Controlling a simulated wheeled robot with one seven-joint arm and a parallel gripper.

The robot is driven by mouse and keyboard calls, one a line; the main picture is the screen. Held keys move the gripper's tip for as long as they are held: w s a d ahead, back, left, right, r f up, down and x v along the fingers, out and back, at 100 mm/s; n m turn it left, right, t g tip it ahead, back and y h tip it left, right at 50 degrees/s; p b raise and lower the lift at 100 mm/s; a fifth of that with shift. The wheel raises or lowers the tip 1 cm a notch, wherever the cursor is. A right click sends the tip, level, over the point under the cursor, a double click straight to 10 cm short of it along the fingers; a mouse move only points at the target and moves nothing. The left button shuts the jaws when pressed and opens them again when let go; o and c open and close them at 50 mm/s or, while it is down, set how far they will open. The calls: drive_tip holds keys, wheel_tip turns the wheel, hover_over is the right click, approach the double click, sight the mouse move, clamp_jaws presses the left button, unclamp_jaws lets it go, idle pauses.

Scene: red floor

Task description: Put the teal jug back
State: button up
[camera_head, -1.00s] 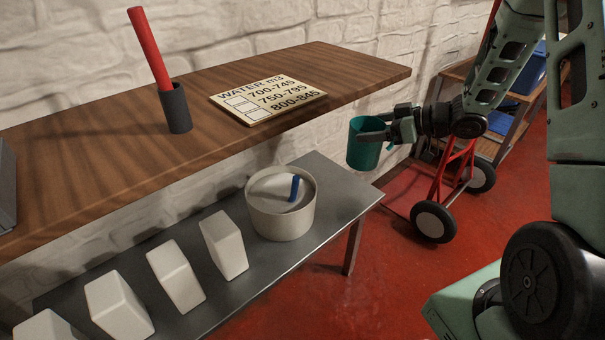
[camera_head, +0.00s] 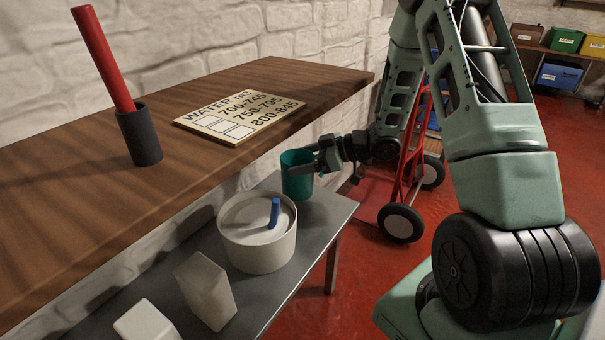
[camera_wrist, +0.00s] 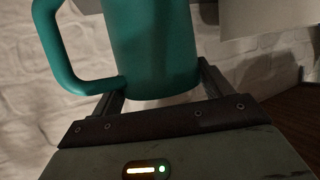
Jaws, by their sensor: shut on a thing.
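The teal jug (camera_head: 296,176) is upright at the right end of the low grey metal bench (camera_head: 318,212), behind and right of the white round tub (camera_head: 257,245). I cannot tell whether its base touches the bench. My gripper (camera_head: 312,170) is shut on the jug from the right. In the wrist view the jug (camera_wrist: 152,45) fills the upper middle between my fingers, with its handle (camera_wrist: 60,60) on the left.
A wooden shelf (camera_head: 220,155) overhangs the bench at the left, bearing a dark cup (camera_head: 139,135) with a red rod and a water sign (camera_head: 240,116). White blocks (camera_head: 205,290) stand on the bench at the front. A red hand truck (camera_head: 405,190) stands behind my arm.

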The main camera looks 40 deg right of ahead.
drive_tip(key=shift+f+b, duration=0.35)
drive_tip(key=shift+f, duration=0.85)
drive_tip(key=shift+f, duration=0.15)
drive_tip(key=o, duration=1.9)
drive_tip(key=p+v, duration=0.4)
drive_tip(key=v, duration=0.8)
